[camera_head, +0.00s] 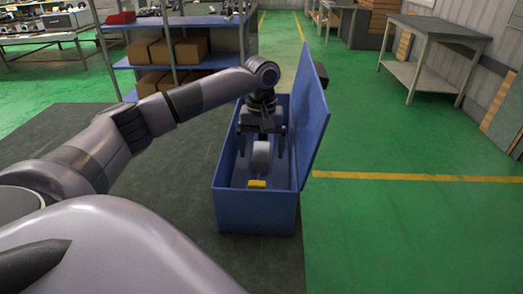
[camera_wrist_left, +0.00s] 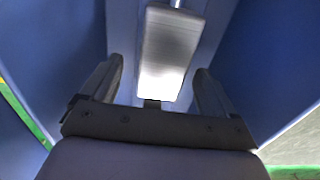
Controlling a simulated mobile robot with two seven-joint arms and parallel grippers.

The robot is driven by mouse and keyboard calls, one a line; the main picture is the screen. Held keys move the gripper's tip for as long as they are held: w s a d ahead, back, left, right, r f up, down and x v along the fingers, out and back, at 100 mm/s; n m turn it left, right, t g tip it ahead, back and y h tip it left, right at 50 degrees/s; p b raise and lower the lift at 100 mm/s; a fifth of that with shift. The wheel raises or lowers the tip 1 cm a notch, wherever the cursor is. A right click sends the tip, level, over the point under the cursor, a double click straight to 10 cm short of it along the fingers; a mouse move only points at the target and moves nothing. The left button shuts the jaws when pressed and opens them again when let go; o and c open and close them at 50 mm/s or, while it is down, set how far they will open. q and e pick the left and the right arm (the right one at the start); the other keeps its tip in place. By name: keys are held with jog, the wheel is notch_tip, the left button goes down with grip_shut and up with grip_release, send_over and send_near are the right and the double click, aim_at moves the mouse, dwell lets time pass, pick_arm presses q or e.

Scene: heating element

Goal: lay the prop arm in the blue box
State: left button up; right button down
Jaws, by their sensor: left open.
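The blue box (camera_head: 256,214) stands on the floor with its lid swung up on the right side. A pale grey piece (camera_head: 261,158), which looks like the prop arm, is inside the box, with a yellow part (camera_head: 256,184) at its near end. In the left wrist view the pale piece (camera_wrist_left: 168,50) shows between the fingers, with a gap on each side. My left gripper (camera_head: 261,148) points down into the box and is open around or above the piece. Its contact with the box floor is hard to see. My right gripper is not in view.
The upright lid (camera_head: 312,125) borders the box on the right. A blue shelf (camera_head: 205,62) with cardboard boxes stands behind on the left. A grey table (camera_head: 435,30) stands at the far right. The green floor (camera_head: 410,220) right of the box is clear.

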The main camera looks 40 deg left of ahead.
aim_at(261, 146)
pick_arm(q)
notch_tip(261, 146, up, 11)
jog(key=shift+p, duration=0.4)
dwell(0.4)
